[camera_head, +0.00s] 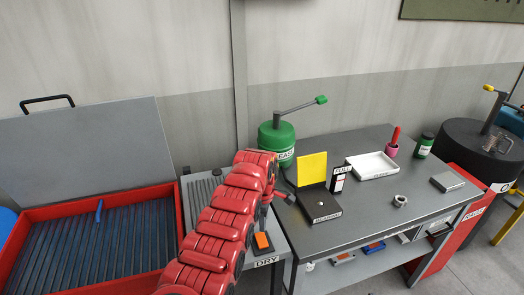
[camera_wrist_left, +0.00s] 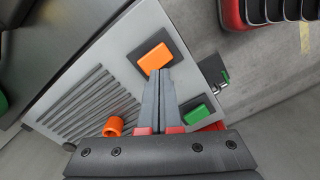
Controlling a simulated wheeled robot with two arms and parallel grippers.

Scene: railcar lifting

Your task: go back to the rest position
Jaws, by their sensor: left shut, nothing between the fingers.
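My red left arm (camera_head: 222,225) rises from the bottom of the head view, over the side table marked DRY (camera_head: 283,252). My left gripper (camera_wrist_left: 160,76) shows clearly in the left wrist view, its two grey fingers together with nothing between them. Below the fingers is the light ribbed tabletop (camera_wrist_left: 78,98), with an orange block on a dark pad (camera_wrist_left: 155,57) just past the tips. The same orange block (camera_head: 262,240) shows right of the arm in the head view. My right gripper is in neither view.
A grey workbench (camera_head: 370,222) holds a yellow-backed BEARING stand (camera_head: 312,170), a white tray (camera_head: 371,165) and a metal ring (camera_head: 399,201). A green grease drum (camera_head: 276,140) stands behind the arm. An open red washer bin (camera_head: 85,245) is at left. An orange ring (camera_wrist_left: 114,126) lies on the ribbed top.

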